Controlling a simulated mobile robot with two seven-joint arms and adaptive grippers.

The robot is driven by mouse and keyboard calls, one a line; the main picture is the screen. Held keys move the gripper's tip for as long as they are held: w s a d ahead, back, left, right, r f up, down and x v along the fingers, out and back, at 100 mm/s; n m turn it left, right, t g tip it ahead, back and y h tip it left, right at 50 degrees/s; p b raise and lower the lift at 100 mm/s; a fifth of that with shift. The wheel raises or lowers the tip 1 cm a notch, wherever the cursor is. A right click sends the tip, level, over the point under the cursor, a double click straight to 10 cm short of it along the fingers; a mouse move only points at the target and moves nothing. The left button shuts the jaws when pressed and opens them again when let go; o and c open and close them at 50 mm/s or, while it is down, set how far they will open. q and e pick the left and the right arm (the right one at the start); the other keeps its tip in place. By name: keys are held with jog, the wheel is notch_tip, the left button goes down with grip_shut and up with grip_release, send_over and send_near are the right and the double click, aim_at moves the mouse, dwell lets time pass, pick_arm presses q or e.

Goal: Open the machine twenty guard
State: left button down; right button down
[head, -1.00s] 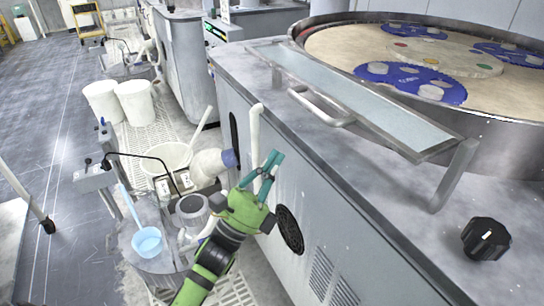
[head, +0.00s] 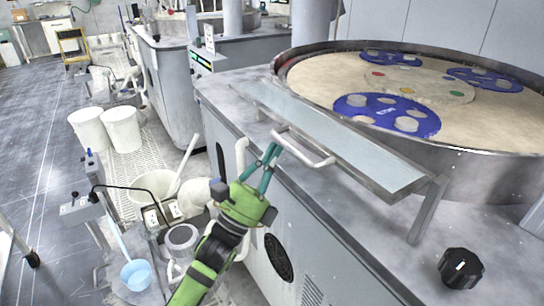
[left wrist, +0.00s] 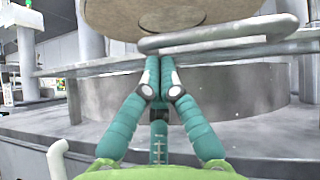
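The guard (head: 335,142) is a long, pale, clear panel in a grey metal frame, standing on posts along the front edge of the machine top. Its looped metal handle (head: 302,157) is on the near side. My left gripper (head: 273,149) is at the handle's left end, with its teal fingertips drawn together. In the left wrist view, the fingertips (left wrist: 160,60) meet just below the handle bar (left wrist: 215,40), with nothing visible between them. I cannot tell whether they touch the handle. My right gripper is out of view.
The round platen (head: 330,80) with blue carriers (head: 385,117) lies behind the guard. A black knob (head: 460,268) sits on the machine top at the right. White buckets (head: 122,128) and a drum with a blue container (head: 136,275) stand on the left.

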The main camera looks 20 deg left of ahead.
aim_at(274, 137)
pick_arm(q)
jog(key=shift+s+a+r+m+g+p, duration=0.1)
jog(key=shift+r+m+g+p, duration=0.15)
jog(key=shift+r+g+p, duration=0.85)
jog(key=shift+s+r+m+t+p, duration=0.1)
jog(key=shift+r+m+p, duration=0.3)
jog(key=shift+p, duration=1.45)
jog(key=shift+r+p, duration=0.2)
jog(key=shift+p, duration=0.15)
jog(key=shift+f, duration=0.2)
